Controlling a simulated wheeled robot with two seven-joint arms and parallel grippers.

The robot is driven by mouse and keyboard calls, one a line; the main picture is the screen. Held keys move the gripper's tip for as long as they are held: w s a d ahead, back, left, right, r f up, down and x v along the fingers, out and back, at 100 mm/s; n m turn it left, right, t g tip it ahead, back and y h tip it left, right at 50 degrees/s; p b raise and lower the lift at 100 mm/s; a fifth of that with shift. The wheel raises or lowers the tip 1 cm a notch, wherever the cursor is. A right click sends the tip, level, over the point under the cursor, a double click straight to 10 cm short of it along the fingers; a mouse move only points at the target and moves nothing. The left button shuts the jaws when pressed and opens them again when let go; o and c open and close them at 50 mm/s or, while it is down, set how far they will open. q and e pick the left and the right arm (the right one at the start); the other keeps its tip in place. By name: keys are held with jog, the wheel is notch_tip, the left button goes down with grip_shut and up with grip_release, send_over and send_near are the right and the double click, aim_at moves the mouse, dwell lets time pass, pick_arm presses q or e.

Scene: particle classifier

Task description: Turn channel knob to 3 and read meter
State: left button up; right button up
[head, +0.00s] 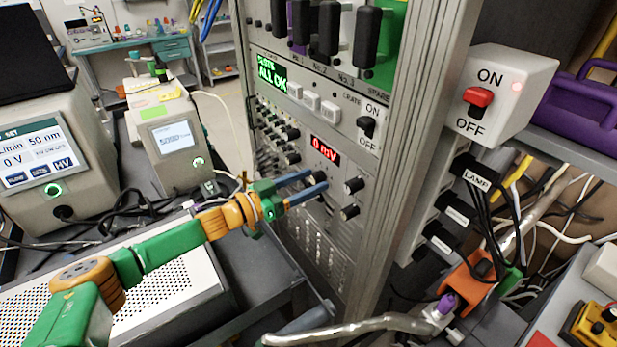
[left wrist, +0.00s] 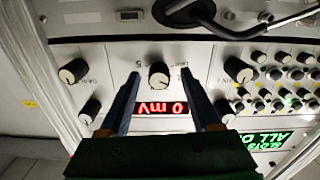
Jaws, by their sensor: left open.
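The meter (head: 325,150) on the rack panel shows "0 mV" in red digits. It appears upside down in the left wrist view (left wrist: 160,108). A small knob with a pale face and dark skirt (left wrist: 159,75) sits beside the meter, centred between my fingertips. Small marks surround it, one looking like a 5; I cannot tell its pointer setting. My left gripper (head: 318,182) is open in front of the panel, its blue fingers (left wrist: 160,74) on either side of the knob with gaps visible. In the head view the fingers mostly hide this knob. My right gripper is not in view.
Other knobs (head: 354,185) flank it on the same panel. Above are a green "ALL OK" display (head: 271,74) and a crate ON/OFF switch (head: 366,126). A lamp ON/OFF box (head: 507,95) is at right. A perforated case (head: 150,300) lies beneath my left arm.

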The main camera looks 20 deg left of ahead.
pick_arm(q)
jog(key=shift+w+d, duration=0.1)
jog(key=shift+c, duration=0.4)
grip_shut()
